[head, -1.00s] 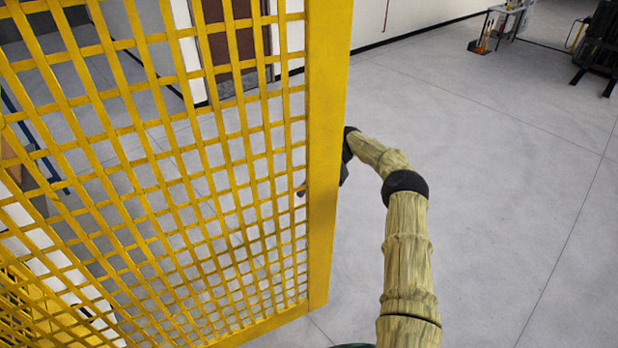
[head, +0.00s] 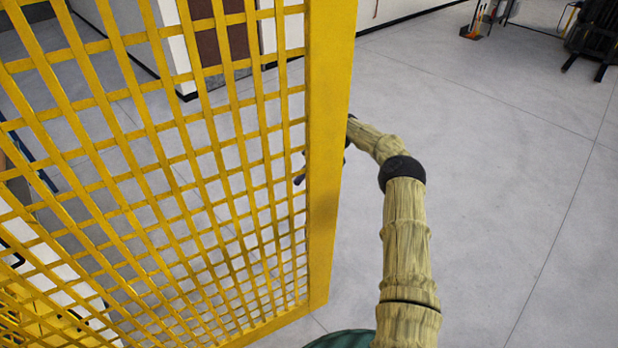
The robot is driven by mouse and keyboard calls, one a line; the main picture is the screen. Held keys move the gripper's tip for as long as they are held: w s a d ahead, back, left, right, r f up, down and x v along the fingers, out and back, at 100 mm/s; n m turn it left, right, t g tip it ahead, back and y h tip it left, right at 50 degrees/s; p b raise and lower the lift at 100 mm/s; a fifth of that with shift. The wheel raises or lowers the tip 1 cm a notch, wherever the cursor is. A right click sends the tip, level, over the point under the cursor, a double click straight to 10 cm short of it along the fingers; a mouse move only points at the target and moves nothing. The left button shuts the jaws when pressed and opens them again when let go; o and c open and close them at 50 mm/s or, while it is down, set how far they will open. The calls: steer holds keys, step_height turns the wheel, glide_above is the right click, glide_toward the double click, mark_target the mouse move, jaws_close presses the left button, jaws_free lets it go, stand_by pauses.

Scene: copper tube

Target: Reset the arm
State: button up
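My arm (head: 405,235) rises from the bottom of the head view and bends left at a black joint. Its far end passes behind the yellow frame post. My gripper (head: 299,178) shows only as a small dark shape through the yellow mesh, close to the post. Its fingers are too small and too covered to tell whether they are open or shut. No copper tube is visible.
A yellow mesh panel (head: 327,150) with a thick edge post fills the left half, very near my arm. The grey floor (head: 490,180) to the right is clear. Dark equipment (head: 600,35) stands at the far right, and a doorway shows behind the mesh.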

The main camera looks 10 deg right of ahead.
steer(key=s+d+r+n+t+h+b, duration=0.1)
steer(key=s+d+r+t+h+b, duration=0.1)
steer(key=s+d+t+h, duration=0.45)
steer(key=s+d+r+n+t+h+b, duration=0.1)
steer(key=s+d+r+t+h+b, duration=0.15)
steer(key=s+d, duration=0.75)
steer(key=s+a+f+n+t+h+b, duration=0.1)
steer(key=s+a+f+n+b, duration=0.3)
steer(key=a, duration=0.4)
steer(key=s+a+f+n+t+h+b, duration=0.1)
steer(key=s+a+f+n+b, duration=0.3)
steer(key=a+f, duration=0.4)
steer(key=shift+s+f+n+t, duration=0.25)
steer(key=shift+n+t, duration=0.35)
steer(key=shift+n, duration=0.3)
